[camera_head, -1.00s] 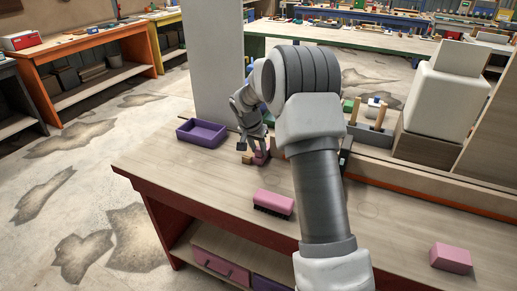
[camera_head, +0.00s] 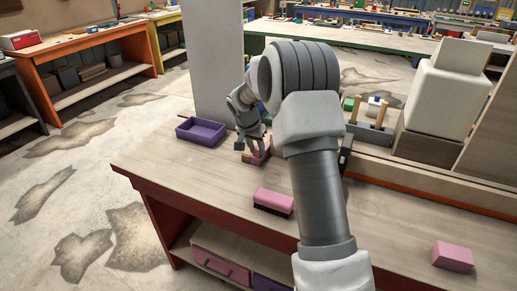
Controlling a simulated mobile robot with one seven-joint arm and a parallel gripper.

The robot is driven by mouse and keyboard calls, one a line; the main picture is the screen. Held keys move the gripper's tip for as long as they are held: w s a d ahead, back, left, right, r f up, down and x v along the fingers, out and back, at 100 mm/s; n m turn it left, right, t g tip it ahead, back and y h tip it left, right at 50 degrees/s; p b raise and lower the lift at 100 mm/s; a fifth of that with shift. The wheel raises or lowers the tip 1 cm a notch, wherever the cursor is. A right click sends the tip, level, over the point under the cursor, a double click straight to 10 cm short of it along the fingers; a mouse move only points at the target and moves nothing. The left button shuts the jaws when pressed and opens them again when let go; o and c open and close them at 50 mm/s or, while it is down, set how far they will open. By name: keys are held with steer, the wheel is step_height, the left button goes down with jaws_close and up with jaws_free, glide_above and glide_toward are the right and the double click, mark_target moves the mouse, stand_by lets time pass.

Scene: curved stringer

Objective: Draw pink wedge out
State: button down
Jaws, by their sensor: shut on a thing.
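The pink wedge (camera_head: 264,154) is on the workbench (camera_head: 180,160), small in view and partly covered by my gripper. My gripper (camera_head: 252,151) points down at it and is shut on it. A small tan wooden piece (camera_head: 247,159) lies right beside the wedge at the fingertips. Whether the two touch is too small to tell. My arm hides the bench just to the right.
A purple tray (camera_head: 203,134) stands left of my gripper. A pink-backed brush (camera_head: 273,202) lies nearer, and a pink block (camera_head: 452,256) sits at right. A grey panel (camera_head: 213,65) rises behind the tray. The front-left bench top is clear.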

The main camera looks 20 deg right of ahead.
steer(key=shift+s+a+b, duration=0.5)
steer(key=shift+s+a, duration=0.15)
steer(key=shift+a, duration=0.3)
steer(key=shift+s+a+b, duration=0.5)
steer(key=shift+s+a, duration=0.1)
steer(key=shift+a, duration=0.35)
steer(key=c, duration=0.6)
jaws_free()
steer(key=p+v, duration=0.2)
steer(key=v, duration=1.5)
steer(key=shift+r, duration=0.2)
steer(key=shift+s+a+r, duration=0.1)
steer(key=shift+s, duration=0.05)
